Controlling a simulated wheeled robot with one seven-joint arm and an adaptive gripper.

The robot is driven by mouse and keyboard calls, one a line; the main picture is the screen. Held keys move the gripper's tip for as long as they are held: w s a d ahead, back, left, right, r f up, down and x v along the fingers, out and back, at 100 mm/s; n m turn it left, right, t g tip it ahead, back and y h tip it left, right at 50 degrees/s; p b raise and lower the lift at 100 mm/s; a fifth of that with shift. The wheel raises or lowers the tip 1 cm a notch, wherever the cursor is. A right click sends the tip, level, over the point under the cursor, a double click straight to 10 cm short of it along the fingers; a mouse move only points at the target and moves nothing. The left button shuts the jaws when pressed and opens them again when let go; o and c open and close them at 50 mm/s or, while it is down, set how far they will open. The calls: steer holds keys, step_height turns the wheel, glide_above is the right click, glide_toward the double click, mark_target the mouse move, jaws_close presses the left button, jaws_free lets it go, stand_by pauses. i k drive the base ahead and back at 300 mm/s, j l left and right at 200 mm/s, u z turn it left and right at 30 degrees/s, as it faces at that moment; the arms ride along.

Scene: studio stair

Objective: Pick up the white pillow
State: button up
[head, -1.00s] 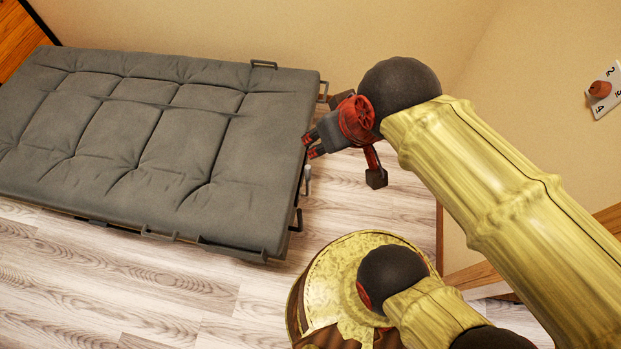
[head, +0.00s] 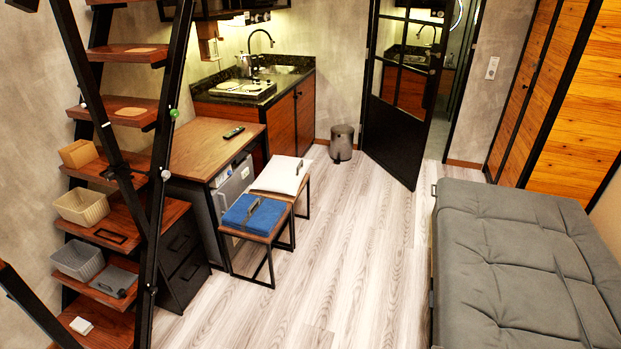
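The white pillow (head: 280,178) lies flat on the farther of two low stools, beside the wooden desk. A small dark item (head: 300,167) shows on its right part; I cannot tell what it is. A blue cushion (head: 262,217) lies on the nearer stool (head: 246,234), just in front of the white pillow, also with a dark item on top. My gripper is not in view, so I cannot see whether it holds anything.
The wooden desk (head: 208,147) with a black remote (head: 234,132) stands left of the stools. Stair shelves with black posts fill the left. A grey bed (head: 510,265) stands at the right. Between them the wood floor (head: 355,240) is clear. A bin (head: 341,143) and open door (head: 400,110) are behind.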

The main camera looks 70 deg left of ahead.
mark_target(283, 175)
steer(key=u, duration=2.55)
steer(key=i+j, duration=0.1)
steer(key=i+j+z, duration=0.2)
steer(key=i, duration=0.35)
steer(key=i+j+z, duration=0.2)
steer(key=i, duration=0.3)
steer(key=i+j+z, duration=0.15)
steer(key=i+j, duration=0.2)
steer(key=i, duration=0.15)
steer(key=i+l+z, duration=0.1)
steer(key=i, duration=0.85)
steer(key=i+l+z, duration=0.1)
steer(key=i, duration=0.9)
steer(key=i+u, duration=0.9)
steer(key=i+l+u, duration=0.2)
steer(key=u, duration=0.2)
steer(key=i+l+u, duration=0.45)
steer(key=j, duration=0.1)
